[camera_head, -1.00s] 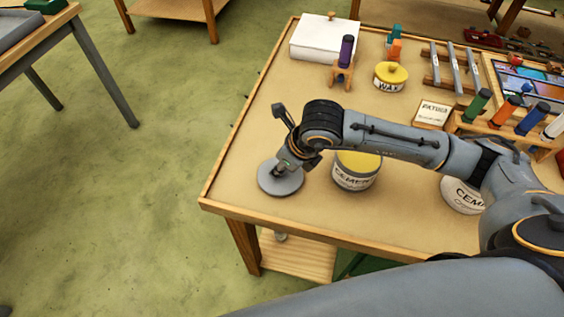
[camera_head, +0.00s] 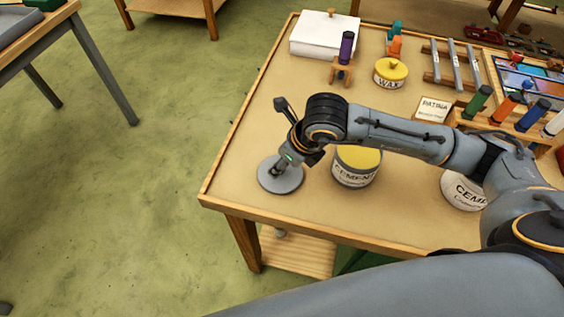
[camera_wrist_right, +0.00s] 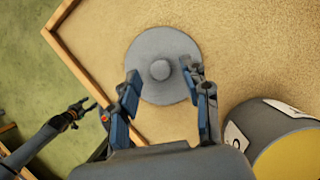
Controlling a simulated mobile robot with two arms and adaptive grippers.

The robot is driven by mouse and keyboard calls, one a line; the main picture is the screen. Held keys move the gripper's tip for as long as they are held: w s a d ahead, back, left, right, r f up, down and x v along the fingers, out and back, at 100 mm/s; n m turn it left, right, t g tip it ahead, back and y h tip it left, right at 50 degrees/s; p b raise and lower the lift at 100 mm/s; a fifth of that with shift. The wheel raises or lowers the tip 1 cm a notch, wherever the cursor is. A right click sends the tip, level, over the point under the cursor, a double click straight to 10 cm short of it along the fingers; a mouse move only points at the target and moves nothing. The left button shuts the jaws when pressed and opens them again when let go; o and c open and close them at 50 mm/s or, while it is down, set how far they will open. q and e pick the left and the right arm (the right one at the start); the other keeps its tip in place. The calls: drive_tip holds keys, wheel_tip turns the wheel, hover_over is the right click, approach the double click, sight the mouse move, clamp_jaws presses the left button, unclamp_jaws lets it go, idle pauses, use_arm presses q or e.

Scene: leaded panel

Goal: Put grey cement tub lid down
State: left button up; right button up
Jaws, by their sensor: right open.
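The grey cement tub lid (camera_head: 281,180) is a round disc lying flat on the table near its front left corner. It also shows in the right wrist view (camera_wrist_right: 163,47), with its round knob in the middle. My right gripper (camera_head: 284,167) is just above the lid. In the wrist view its fingers (camera_wrist_right: 164,76) are spread apart on either side of the knob, not touching it. A cement tub (camera_head: 356,170) with a yellow top surface stands to the right of the lid; it also shows in the wrist view (camera_wrist_right: 290,155). My left gripper (camera_wrist_right: 74,115) shows at the left of the wrist view, beyond the table edge.
The yellow-lidded wax tub (camera_head: 390,75), a patina card (camera_head: 433,110), a white box (camera_head: 324,36) and a rack of coloured tubes stand farther back. The table's left side is clear.

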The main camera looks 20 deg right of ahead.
drive_tip(key=b+v, duration=0.1)
drive_tip(key=v, duration=0.9)
drive_tip(key=shift+s+r+b, duration=0.15)
drive_tip(key=shift+r+b, duration=0.15)
drive_tip(key=shift+d+f, duration=0.1)
